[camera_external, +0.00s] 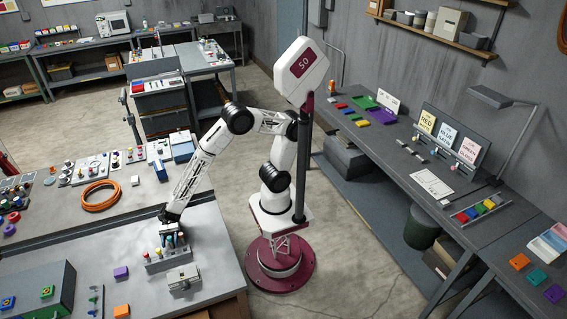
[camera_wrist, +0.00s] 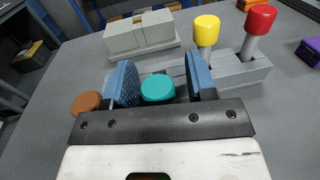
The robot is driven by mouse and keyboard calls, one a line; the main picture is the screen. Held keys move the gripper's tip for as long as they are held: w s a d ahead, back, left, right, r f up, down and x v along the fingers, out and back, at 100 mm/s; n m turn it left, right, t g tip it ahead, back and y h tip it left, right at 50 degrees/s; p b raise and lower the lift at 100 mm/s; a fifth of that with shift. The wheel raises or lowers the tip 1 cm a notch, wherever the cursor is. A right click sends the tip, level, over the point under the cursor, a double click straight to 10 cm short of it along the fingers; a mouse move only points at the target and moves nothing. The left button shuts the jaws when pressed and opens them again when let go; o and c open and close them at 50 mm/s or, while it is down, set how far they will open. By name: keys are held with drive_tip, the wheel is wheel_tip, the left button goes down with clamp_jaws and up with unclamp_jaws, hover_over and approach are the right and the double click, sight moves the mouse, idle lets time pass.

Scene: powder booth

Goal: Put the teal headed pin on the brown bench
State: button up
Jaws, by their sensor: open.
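The teal headed pin (camera_wrist: 158,88) stands in a grey rack (camera_wrist: 235,72), with its round head between the two blue fingers of my gripper (camera_wrist: 160,84). The fingers are open, with a gap visible beside the head; its shaft is hidden. In the external view my gripper (camera_external: 169,222) points down over the rack (camera_external: 168,260) on the grey table. No surface is plainly brown; the bench with the orange hose has a brownish-grey top (camera_external: 70,208), and I cannot tell whether it is the brown bench.
A brown headed pin (camera_wrist: 86,103) is close outside the left finger. A yellow headed pin (camera_wrist: 206,30) and a red headed pin (camera_wrist: 260,20) stand to the right. A grey block-like fixture (camera_wrist: 140,36) sits beyond the rack. A green box (camera_external: 40,290) stands at the table's left.

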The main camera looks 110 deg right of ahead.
drive_tip(key=shift+s+d, duration=0.15)
drive_tip(key=shift+d, duration=1.1)
drive_tip(key=shift+s+d, duration=0.2)
drive_tip(key=shift+d, duration=1.05)
drive_tip(key=shift+s+d, duration=0.15)
drive_tip(key=shift+d, duration=1.1)
drive_tip(key=shift+w+r, duration=0.1)
